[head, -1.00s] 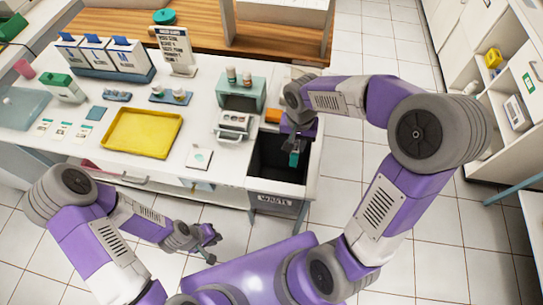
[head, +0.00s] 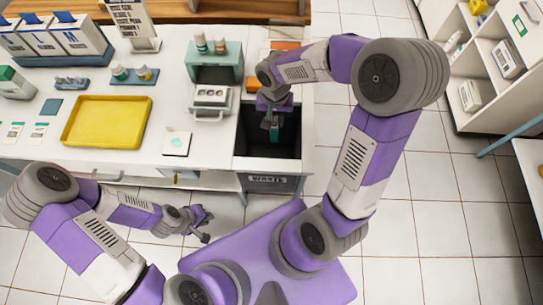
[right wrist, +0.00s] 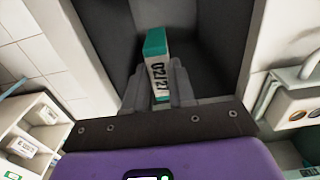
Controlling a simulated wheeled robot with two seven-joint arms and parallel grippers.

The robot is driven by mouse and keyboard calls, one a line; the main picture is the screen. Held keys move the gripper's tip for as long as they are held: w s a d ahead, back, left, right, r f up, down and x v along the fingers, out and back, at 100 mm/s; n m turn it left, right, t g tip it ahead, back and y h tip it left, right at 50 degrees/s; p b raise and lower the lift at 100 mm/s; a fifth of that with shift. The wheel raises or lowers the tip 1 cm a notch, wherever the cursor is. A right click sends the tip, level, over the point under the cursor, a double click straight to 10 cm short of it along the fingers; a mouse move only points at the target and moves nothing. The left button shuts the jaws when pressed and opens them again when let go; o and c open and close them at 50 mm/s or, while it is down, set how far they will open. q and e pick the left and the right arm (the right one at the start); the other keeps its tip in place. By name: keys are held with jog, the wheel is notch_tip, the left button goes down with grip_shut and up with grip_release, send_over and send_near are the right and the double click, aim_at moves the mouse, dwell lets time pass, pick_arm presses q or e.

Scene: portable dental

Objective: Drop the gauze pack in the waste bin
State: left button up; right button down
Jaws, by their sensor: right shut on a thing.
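The waste bin (head: 268,165) is a dark open-topped box at the right end of the counter, with a label reading "WASTE" on its front. It also shows in the right wrist view (right wrist: 215,50). My right gripper (head: 274,122) points down over the bin opening. It is shut on the gauze pack (right wrist: 157,62), a white box with a green end and "02/27" printed on it. In the head view only the green end of the pack (head: 274,134) shows, below the fingers. My left gripper (head: 208,226) is in front of the counter, away from the bin; its fingers look apart and empty.
A yellow tray (head: 108,122) lies on the counter. A white card (head: 177,143) lies near the counter's front edge.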

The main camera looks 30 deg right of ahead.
jog(key=shift+f, duration=0.2)
jog(key=c, duration=0.9)
grip_release()
jog(key=shift+o, duration=0.2)
notch_tip(320, 180, up, 8)
jog(key=p, duration=0.2)
jog(key=shift+f+p, duration=0.2)
jog(key=shift+p, duration=0.2)
